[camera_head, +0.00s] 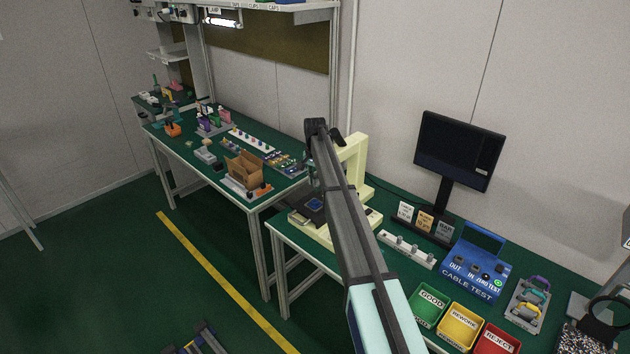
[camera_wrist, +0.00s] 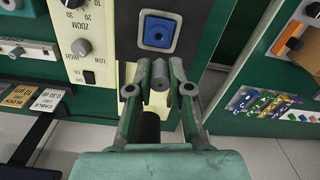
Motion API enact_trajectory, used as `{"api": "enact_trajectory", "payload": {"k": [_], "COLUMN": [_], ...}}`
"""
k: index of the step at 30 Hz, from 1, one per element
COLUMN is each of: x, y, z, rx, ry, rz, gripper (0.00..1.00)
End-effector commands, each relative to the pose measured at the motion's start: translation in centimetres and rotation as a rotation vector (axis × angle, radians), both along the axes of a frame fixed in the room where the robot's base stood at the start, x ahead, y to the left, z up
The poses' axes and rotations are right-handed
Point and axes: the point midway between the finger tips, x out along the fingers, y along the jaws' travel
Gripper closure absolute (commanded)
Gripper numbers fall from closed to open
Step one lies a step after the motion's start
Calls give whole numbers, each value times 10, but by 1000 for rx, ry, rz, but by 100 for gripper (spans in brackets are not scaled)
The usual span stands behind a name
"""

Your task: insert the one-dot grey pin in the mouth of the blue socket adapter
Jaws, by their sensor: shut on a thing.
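In the wrist view my gripper (camera_wrist: 160,72) is shut on a short grey pin (camera_wrist: 160,76), held between the two fingertips. No dot mark on the pin can be made out. The blue socket adapter (camera_wrist: 159,31) is a square block with a round dark mouth, set on a dark plate just beyond the fingertips. The pin appears short of the mouth in the picture; the gap in depth is hard to judge. In the head view the adapter (camera_head: 315,204) shows small on the cream stand's base, and my arm hides most of my gripper.
The cream stand (camera_head: 354,158) rises close to my arm, with zoom knobs (camera_wrist: 81,47) on its base. A white holder strip (camera_head: 407,249), a blue cable tester (camera_head: 475,266) and green, yellow and red bins (camera_head: 461,326) stand to the right. A second bench (camera_head: 180,150) stands left.

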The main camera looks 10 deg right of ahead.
Motion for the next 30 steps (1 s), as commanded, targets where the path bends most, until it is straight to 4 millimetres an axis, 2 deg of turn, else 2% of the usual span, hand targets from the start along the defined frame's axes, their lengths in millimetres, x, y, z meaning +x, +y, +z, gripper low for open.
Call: {"api": "enact_trajectory", "payload": {"k": [14, 30], "x": [-1, -1], "y": [0, 0], "z": [-5, -47], "rx": [-2, -2], "ry": [2, 3], "rz": [1, 1], "gripper": [100, 100]}}
